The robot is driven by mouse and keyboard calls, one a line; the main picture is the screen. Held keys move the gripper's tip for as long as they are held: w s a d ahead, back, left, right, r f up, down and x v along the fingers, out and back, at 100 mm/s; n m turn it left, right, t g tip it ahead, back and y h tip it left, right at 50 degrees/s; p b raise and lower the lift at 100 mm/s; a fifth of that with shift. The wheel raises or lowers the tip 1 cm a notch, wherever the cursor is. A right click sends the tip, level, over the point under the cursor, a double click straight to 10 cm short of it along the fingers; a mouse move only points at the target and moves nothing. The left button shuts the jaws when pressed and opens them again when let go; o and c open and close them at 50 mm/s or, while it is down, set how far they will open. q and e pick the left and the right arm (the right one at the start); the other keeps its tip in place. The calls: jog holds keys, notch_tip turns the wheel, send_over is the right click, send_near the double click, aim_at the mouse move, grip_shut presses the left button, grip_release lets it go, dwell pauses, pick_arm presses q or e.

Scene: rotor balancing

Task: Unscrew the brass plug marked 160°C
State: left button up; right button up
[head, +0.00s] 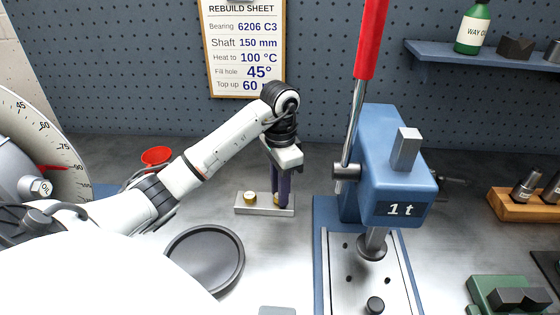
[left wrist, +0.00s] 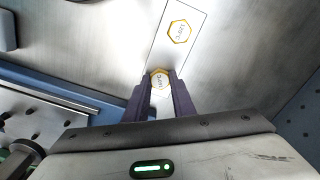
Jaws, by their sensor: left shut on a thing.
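A flat metal bar (head: 264,209) lies on the bench and carries two hexagonal brass plugs. My left gripper (head: 280,203) points straight down over its right end, with its dark fingers shut on one plug. In the left wrist view the held brass plug (left wrist: 158,79) sits between the fingertips (left wrist: 159,88). Its marking is upside down and too small to read surely. The other brass plug (head: 250,197) stands free at the bar's left end. It also shows in the left wrist view (left wrist: 179,31), its marking unclear too. My right gripper is out of view.
A blue press (head: 385,190) with a red-handled lever (head: 370,40) stands just right of my gripper. A dark round dish (head: 204,262) lies in front, and a red funnel-like cup (head: 157,156) stands behind my arm. A large dial (head: 40,130) is at far left.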

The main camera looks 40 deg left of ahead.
pick_arm(q)
jog(key=shift+w+r, duration=0.1)
jog(key=o, duration=1.1)
jog(key=m, duration=0.5)
jog(key=shift+a+m, duration=0.1)
jog(key=shift+m, duration=0.2)
jog(key=m, duration=1.1)
jog(key=shift+m, duration=0.9)
jog(key=shift+m, duration=0.3)
